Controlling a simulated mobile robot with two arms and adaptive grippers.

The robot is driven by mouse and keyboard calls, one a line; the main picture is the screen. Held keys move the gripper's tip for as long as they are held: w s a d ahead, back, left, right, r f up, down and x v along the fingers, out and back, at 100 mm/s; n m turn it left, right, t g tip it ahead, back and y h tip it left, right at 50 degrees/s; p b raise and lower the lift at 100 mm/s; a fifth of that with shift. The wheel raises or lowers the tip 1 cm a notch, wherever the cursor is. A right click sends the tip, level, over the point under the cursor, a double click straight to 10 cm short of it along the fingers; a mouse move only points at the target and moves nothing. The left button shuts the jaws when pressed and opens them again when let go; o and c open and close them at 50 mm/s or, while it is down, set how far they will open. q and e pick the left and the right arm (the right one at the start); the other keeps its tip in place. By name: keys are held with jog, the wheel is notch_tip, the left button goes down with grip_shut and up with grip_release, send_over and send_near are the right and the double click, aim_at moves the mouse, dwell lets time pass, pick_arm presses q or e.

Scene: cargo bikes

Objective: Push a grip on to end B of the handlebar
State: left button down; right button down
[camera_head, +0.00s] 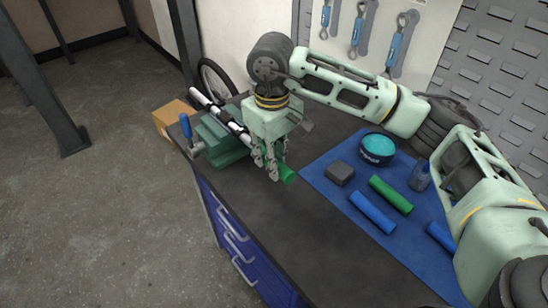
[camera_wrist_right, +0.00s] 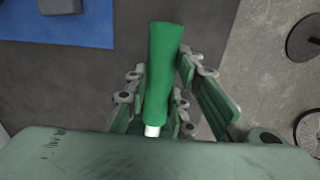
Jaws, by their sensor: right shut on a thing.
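My right gripper (camera_head: 271,168) is shut on a green grip (camera_head: 287,174), just right of the vise on the workbench. In the wrist view the grip (camera_wrist_right: 163,75) lies lengthwise between the fingers (camera_wrist_right: 160,100). A short white piece (camera_wrist_right: 152,131) shows at its near end; I cannot tell whether this is the handlebar inside it. The black-and-white handlebar (camera_head: 222,112) is held in the green vise (camera_head: 218,138). It runs towards my right gripper, roughly in line with the grip. The gripper hides where bar and grip come together. My left gripper is not in view.
On the blue mat (camera_head: 326,174) lie another green grip (camera_head: 391,194), blue grips (camera_head: 373,212), a dark grey block (camera_head: 340,173) and a round teal-topped tin (camera_head: 377,149). The front of the dark bench top (camera_head: 290,235) is clear.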

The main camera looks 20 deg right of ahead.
jog(key=shift+w, duration=0.25)
jog(key=shift+w+a+b, duration=0.2)
jog(key=shift+w+a, duration=0.1)
jog(key=shift+w, duration=0.45)
jog(key=shift+w+a+b, duration=0.15)
jog(key=shift+w+a, duration=0.1)
jog(key=shift+w, duration=0.5)
jog(key=shift+w+a+b, duration=0.2)
jog(key=shift+w+a, duration=0.1)
jog(key=shift+w, duration=0.45)
jog(key=shift+w, duration=0.15)
jog(key=shift+w+a+r, duration=0.2)
jog(key=shift+w, duration=0.25)
jog(key=c, duration=1.5)
grip_release()
jog(key=shift+f, duration=0.1)
jog(key=shift+o, duration=0.5)
